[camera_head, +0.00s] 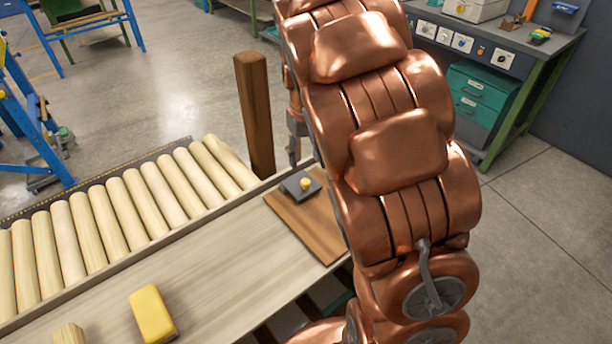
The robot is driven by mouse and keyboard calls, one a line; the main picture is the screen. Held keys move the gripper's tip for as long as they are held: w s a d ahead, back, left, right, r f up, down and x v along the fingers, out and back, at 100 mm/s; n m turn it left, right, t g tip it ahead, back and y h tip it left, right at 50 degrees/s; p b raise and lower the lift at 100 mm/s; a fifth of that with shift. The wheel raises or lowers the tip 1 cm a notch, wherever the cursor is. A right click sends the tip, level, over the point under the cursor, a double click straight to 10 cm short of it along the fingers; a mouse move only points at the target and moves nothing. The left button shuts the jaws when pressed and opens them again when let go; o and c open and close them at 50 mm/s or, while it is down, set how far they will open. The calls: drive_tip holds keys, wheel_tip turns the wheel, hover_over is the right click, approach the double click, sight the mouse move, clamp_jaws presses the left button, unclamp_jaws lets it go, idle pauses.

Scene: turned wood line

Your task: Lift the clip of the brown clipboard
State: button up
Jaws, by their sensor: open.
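The brown clipboard (305,226) lies flat at the right end of the wooden bench top, its right part hidden behind my copper arm. The clip looks down against the board. My gripper (294,150) is largely hidden behind my arm. A grey finger shows just above and behind the clip, pointing down. It is open, and I see nothing held. Whether it touches the clip cannot be told.
A brown wooden post (254,115) stands just behind the clipboard. A roller conveyor (125,210) runs along the far side of the bench top (215,262). A yellow block (152,313) lies at the front left. The bench between block and clipboard is clear.

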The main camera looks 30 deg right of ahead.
sight(305, 180)
drive_tip(key=shift+f+p, duration=0.75)
drive_tip(key=shift+f, duration=2.85)
clamp_jaws()
